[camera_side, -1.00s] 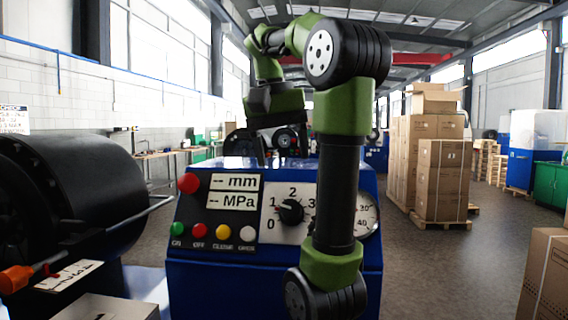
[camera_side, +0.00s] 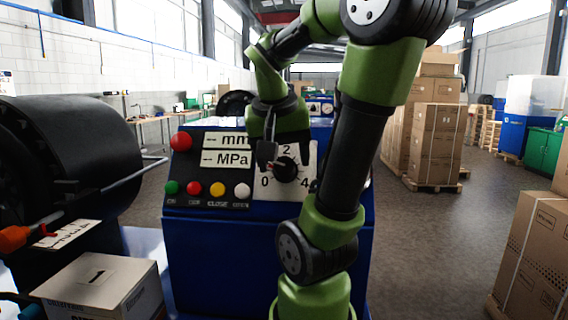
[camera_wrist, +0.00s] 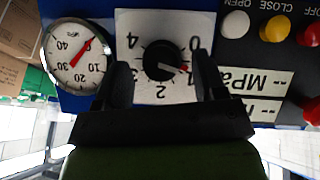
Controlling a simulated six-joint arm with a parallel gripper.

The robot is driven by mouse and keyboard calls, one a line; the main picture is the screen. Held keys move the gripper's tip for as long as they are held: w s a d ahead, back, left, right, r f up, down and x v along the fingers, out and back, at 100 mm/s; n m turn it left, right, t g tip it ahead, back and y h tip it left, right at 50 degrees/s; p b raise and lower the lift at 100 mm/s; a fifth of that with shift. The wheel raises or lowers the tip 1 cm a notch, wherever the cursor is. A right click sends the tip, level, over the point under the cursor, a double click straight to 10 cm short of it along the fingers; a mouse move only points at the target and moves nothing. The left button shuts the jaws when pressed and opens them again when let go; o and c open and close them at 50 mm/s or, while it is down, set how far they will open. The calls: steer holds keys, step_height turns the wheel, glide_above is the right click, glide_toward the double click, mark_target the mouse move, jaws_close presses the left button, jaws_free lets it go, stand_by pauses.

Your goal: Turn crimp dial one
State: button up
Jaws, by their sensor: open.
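The crimp dial (camera_side: 285,170) is a black round knob on a white plate marked 0 to 4, on the front of a blue machine. In the wrist view the dial (camera_wrist: 160,58) appears upside down, with its red pointer towards the 1. My gripper (camera_side: 268,152) is open in front of the panel and partly covers the dial plate in the side view. In the wrist view its two black fingers (camera_wrist: 161,62) stand either side of the knob with gaps. Whether they reach to the knob's depth I cannot tell.
A round gauge (camera_wrist: 77,57) with a red needle sits beside the dial plate. Red, green, yellow and white buttons (camera_side: 217,189) and mm and MPa displays (camera_side: 228,158) are left of the dial. A box marked 1 (camera_side: 97,277) stands at lower left.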

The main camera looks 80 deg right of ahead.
steer(key=shift+x, duration=0.85)
steer(key=c, duration=0.9)
steer(key=shift+m+t, duration=0.9)
steer(key=shift+m, duration=0.3)
steer(key=o, duration=0.9)
steer(key=shift+r, duration=0.15)
steer(key=v, duration=0.9)
steer(key=shift+a+r, duration=0.2)
steer(key=shift+r, duration=0.1)
